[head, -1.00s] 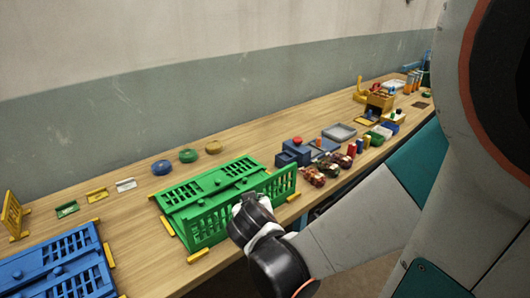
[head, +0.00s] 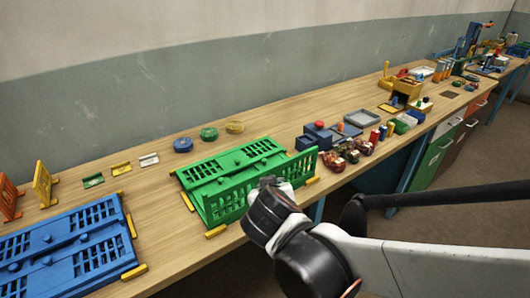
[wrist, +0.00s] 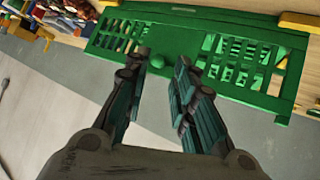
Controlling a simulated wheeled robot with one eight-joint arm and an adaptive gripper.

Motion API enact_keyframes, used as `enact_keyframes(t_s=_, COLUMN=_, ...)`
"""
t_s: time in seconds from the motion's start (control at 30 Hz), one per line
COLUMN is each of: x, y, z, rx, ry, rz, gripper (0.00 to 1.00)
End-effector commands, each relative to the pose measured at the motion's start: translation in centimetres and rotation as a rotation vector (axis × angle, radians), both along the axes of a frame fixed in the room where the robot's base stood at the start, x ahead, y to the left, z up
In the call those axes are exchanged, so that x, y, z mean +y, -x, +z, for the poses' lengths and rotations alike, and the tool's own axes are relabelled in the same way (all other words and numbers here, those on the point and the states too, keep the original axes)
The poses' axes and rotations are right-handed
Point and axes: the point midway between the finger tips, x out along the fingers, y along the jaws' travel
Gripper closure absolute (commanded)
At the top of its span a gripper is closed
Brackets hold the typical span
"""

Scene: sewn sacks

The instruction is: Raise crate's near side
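The green crate (head: 225,170) sits on the bench with slatted panels lying folded across its top. Its near side (head: 232,203) stands up along the front edge, and its slots also show in the wrist view (wrist: 240,58). Nothing is held. Whether the fingers touch the panel I cannot tell.
A folded blue crate (head: 65,245) lies at left. Yellow blocks (head: 216,231) stand at the crates' corners. Several round lids (head: 183,145) lie behind. Sacks (head: 350,150) and blue boxes (head: 318,136) are close at right. Open floor lies right of the bench.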

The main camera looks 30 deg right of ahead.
Motion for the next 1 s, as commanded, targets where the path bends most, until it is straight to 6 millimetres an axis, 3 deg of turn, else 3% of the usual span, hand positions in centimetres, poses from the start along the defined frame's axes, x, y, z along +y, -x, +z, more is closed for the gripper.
enact_keyframes(t_s=0.5, x=1.9, y=2.5, z=2.2, rx=0.001, ry=-0.001, rz=0.001, gripper=0.76)
enact_keyframes(t_s=1.0, x=2.0, y=2.8, z=2.5, rx=0.0, ry=-0.001, rz=-0.001, gripper=0.76)
